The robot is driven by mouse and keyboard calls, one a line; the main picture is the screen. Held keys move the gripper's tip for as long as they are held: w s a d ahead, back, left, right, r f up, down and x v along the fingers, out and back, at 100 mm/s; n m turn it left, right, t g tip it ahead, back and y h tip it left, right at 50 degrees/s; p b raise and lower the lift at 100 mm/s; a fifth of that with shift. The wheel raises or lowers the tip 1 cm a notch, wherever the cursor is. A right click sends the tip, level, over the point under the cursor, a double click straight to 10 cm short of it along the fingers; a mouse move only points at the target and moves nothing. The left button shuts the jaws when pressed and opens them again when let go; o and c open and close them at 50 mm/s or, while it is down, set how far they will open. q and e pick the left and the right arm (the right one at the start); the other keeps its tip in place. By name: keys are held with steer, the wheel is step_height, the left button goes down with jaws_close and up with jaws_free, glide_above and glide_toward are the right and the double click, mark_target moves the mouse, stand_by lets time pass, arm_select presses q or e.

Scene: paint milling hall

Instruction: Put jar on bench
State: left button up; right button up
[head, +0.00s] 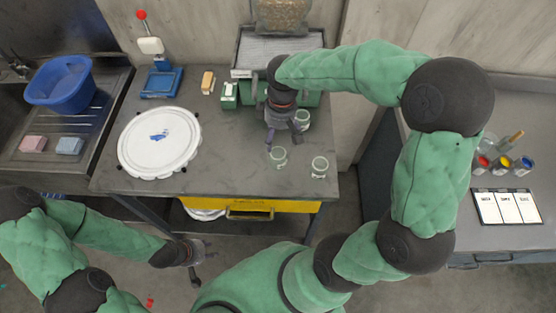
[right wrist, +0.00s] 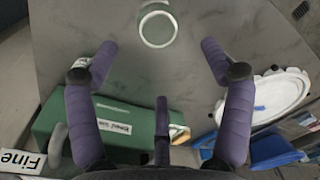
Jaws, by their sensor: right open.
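Three small clear glass jars stand on the grey worktop (head: 225,160): one near the front middle (head: 278,156), one at the front right (head: 320,166), and one (head: 301,119) close beside my right gripper. My right gripper (head: 284,136) points down over the worktop, open, its fingers partly hidden by the wrist. In the right wrist view, one round jar (right wrist: 158,27) shows beyond and between the spread purple fingers (right wrist: 158,62), not touched by them. I cannot tell which jar this is. My left gripper (head: 203,264) is open and empty, low in front of the worktop.
A white round lid-like disc (head: 160,142) lies left on the worktop. A green box (head: 229,96), a blue stand (head: 161,82) and a tray (head: 277,47) line the back. A sink with a blue basin (head: 60,82) is left; paint cups (head: 502,162) stand on the right bench (head: 500,238).

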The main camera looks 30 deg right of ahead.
mark_target(276, 146)
steer(key=f+n+b, duration=0.2)
steer(key=n, duration=0.1)
steer(key=f+n+b, duration=0.2)
steer(key=n, duration=0.1)
steer(key=f+n+y+b, duration=0.1)
steer(key=f+n+b, duration=0.1)
steer(key=n, duration=0.2)
steer(key=shift+w+a+f, duration=0.1)
steer(key=shift+w+a, duration=0.1)
steer(key=shift+a, duration=0.15)
steer(key=f+b, duration=0.1)
steer(key=f, duration=0.1)
steer(key=s+f, duration=0.1)
steer(key=f, duration=0.1)
steer(key=shift+f+b, duration=0.25)
steer(key=shift+b, duration=0.1)
steer(key=shift+w+f, duration=0.15)
steer(key=shift+f, duration=0.3)
steer(key=shift+c, duration=0.3)
steer(key=c, duration=1.1)
steer(key=shift+c, duration=0.2)
